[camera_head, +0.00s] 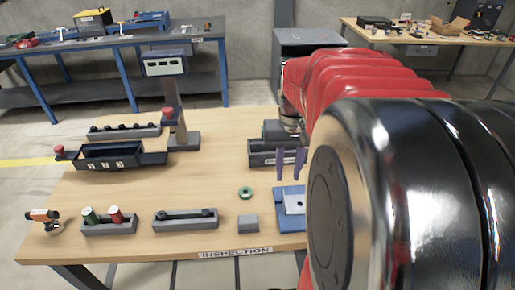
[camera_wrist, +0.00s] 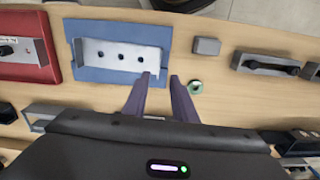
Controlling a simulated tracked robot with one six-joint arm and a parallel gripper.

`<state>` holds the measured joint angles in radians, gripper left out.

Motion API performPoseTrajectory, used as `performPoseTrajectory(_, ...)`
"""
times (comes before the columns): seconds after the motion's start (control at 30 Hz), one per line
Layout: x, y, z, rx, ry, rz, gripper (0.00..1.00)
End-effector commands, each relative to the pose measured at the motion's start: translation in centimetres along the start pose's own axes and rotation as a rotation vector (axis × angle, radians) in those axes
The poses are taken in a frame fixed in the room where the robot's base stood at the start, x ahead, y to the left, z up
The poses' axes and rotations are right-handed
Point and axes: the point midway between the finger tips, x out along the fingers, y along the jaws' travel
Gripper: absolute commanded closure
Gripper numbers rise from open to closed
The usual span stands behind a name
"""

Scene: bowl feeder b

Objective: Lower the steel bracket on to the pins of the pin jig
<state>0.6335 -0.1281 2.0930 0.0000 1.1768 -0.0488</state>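In the head view the bracket (camera_head: 294,203) and blue base (camera_head: 290,225) are partly hidden by my arm. My gripper (camera_wrist: 160,77) has two purple fingers, apart with nothing between them, beside the bracket's right end in the wrist view. In the head view my gripper (camera_head: 290,164) hangs above the table, behind the blue base. I cannot make out which fixture is the pin jig.
A grey block (camera_head: 248,223) and green ring (camera_head: 245,193) lie left of the blue base. A grey rail with dark knobs (camera_head: 185,220) is further left. A red base with a grey fixture (camera_wrist: 28,72) stands left of the blue base in the wrist view. The table's middle is clear.

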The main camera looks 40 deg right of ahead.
Motion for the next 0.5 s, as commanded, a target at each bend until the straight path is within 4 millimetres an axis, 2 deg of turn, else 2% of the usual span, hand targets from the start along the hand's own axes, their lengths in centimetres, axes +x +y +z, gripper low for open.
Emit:
performPoseTrajectory(0.1, 1.9, 0.0, 0.1, 0.0, -0.004, 0.0, 0.75)
performPoseTrajectory(0.3, 4.5, 0.0, 0.0, -0.001, -0.002, 0.0, 0.75)
performPoseTrajectory(0.5, 5.1, 0.0, 0.0, -0.001, 0.0, 0.0, 0.75)
